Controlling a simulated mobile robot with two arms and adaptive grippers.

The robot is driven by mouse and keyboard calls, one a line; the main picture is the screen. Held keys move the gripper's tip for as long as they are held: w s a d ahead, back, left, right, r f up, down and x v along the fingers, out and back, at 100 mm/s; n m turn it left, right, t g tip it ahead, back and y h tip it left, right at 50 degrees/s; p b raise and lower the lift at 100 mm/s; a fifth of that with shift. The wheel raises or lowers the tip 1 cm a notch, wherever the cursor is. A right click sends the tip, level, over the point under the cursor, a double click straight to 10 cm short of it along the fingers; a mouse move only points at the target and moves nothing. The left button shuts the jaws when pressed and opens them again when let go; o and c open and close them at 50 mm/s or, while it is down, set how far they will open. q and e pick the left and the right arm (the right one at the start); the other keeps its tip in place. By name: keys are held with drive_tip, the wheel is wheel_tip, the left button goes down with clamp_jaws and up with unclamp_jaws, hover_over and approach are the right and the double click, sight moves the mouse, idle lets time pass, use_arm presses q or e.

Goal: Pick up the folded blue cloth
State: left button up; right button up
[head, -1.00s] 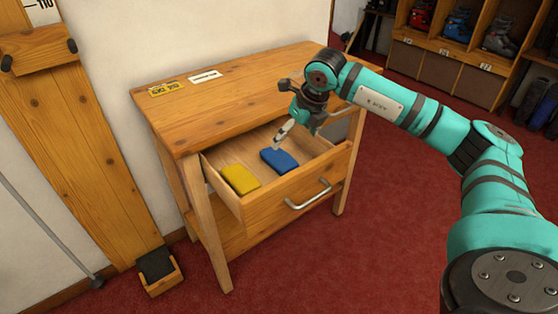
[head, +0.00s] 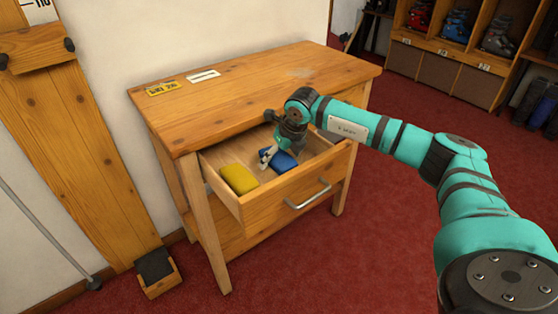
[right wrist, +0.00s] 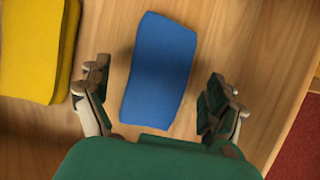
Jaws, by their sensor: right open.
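The folded blue cloth (head: 280,162) lies flat in the open drawer of the wooden bench. In the right wrist view the blue cloth (right wrist: 160,68) lies between the two fingers, with a gap to each one. My right gripper (head: 268,160) is open and reaches down into the drawer over the cloth, hiding part of it in the head view. In the right wrist view the open gripper (right wrist: 158,103) holds nothing. My left gripper is not in view.
A folded yellow cloth (head: 239,179) lies in the drawer left of the blue one. The drawer's front (head: 298,190) and side walls surround both cloths. The bench top (head: 260,82) overhangs the back of the drawer.

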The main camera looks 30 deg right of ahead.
sight(287, 163)
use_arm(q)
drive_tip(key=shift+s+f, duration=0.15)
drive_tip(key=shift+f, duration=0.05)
use_arm(e)
drive_tip(key=c, duration=1.2)
drive_tip(key=shift+r, duration=0.15)
drive_tip(key=shift+r, duration=0.55)
drive_tip(key=s, duration=0.4)
drive_tip(key=shift+d+f, duration=0.1)
drive_tip(key=shift+d, duration=0.1)
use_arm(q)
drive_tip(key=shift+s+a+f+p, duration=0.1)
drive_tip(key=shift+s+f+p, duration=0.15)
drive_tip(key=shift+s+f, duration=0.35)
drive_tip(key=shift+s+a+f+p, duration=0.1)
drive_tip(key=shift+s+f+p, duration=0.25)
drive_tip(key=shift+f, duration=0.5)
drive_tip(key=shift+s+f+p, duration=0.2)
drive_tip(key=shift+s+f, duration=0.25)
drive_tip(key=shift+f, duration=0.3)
use_arm(e)
drive_tip(key=shift+r, duration=6.95)
